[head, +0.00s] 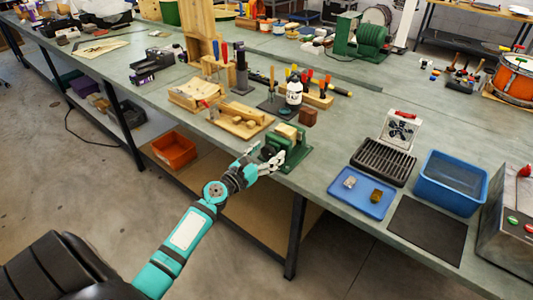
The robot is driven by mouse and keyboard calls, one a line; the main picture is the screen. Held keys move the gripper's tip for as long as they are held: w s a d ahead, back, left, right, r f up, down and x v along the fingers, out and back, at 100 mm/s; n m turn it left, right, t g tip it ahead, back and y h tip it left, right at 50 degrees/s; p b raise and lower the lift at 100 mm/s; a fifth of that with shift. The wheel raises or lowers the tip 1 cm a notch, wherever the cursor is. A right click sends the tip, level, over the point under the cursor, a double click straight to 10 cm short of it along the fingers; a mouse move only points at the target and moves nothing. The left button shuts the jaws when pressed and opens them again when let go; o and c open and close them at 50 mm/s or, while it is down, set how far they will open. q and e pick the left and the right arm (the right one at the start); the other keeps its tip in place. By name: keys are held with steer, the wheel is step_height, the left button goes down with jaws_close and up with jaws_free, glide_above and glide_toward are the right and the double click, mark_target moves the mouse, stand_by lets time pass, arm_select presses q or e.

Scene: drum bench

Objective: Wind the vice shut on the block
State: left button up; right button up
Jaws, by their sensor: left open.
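A green vice (298,152) stands at the front edge of the bench. A light wooden block (287,131) sits at the top of it, between or on its jaws; I cannot tell how tightly it is held. My left gripper (262,160) is open at the front left side of the vice, close to where its handle would be. The handle is hidden or too small to make out. I cannot tell whether the fingers touch the vice. My right gripper is not in view.
A blue tray (361,206) with two small pieces, a dark ribbed tray (383,162), a blue bin (452,180) and a black mat (426,229) lie to the right. A wooden board (236,134) with pieces lies left of the vice. A dark red block (308,117) stands behind it.

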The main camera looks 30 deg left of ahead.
arm_select(q)
steer(key=c, duration=1.2)
steer(key=shift+o, duration=0.2)
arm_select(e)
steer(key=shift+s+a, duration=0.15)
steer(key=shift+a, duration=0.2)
arm_select(q)
steer(key=shift+m, duration=0.3)
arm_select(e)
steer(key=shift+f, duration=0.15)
